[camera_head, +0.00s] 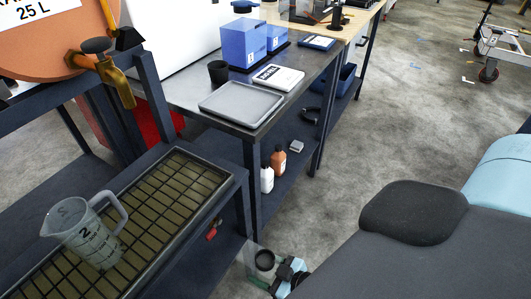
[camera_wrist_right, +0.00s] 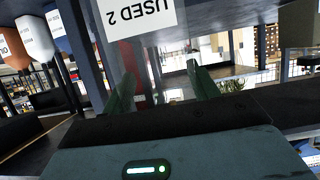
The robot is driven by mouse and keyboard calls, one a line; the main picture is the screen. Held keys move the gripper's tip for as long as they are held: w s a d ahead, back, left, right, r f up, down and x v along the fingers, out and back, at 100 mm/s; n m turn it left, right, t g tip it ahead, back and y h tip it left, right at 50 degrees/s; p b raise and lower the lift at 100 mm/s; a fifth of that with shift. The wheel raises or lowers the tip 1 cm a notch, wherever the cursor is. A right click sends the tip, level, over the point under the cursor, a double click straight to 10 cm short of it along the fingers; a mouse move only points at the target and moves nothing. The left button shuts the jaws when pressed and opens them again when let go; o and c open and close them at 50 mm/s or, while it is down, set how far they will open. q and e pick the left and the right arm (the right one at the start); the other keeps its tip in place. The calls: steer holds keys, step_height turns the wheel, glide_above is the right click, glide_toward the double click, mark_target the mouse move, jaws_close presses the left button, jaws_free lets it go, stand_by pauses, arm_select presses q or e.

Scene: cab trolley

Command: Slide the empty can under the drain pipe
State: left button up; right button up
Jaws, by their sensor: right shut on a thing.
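My right gripper (camera_head: 288,274) is low at the bottom of the head view, beside the near bench. It is shut on a clear can with a dark round opening (camera_head: 264,260). In the right wrist view the gripper (camera_wrist_right: 163,85) has a finger on each side of the see-through can (camera_wrist_right: 165,65), below a white label reading "USED 2" (camera_wrist_right: 140,12). A small red valve handle (camera_head: 212,233) shows under the right side of the grid-topped tray (camera_head: 236,172); I cannot make out the drain pipe itself. My left gripper is not in view.
A clear measuring jug (camera_head: 88,232) stands on the grid. A brass tap (camera_head: 115,80) sits on an orange drum (camera_head: 65,45) above. Bottles (camera_head: 278,160) stand on the lower shelf of the bench behind. Open grey floor (camera_head: 400,120) lies to the right.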

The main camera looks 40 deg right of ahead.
steer(key=shift+w+a+f, duration=0.1)
steer(key=shift+w+a, duration=0.05)
steer(key=shift+w, duration=0.35)
steer(key=shift+w+a, duration=0.15)
steer(key=shift+w, duration=0.35)
steer(key=shift+w+a+f+b, duration=0.1)
steer(key=shift+w+a+b, duration=0.15)
steer(key=shift+w, duration=0.25)
steer(key=shift+w+a+b, duration=0.15)
steer(key=shift+w+b, duration=0.05)
steer(key=shift+w, duration=0.3)
steer(key=w+a, duration=0.1)
steer(key=w, duration=0.3)
steer(key=w+a+b, duration=0.1)
steer(key=w, duration=0.2)
steer(key=w+a+b, duration=0.1)
steer(key=w+a, duration=0.1)
steer(key=w, duration=0.2)
steer(key=shift+w+a+f, duration=0.1)
steer(key=shift+w+f, duration=0.15)
steer(key=shift+w, duration=0.1)
stand_by(0.7)
steer(key=o, duration=1.5)
steer(key=shift+c, duration=0.2)
steer(key=shift+s, duration=0.1)
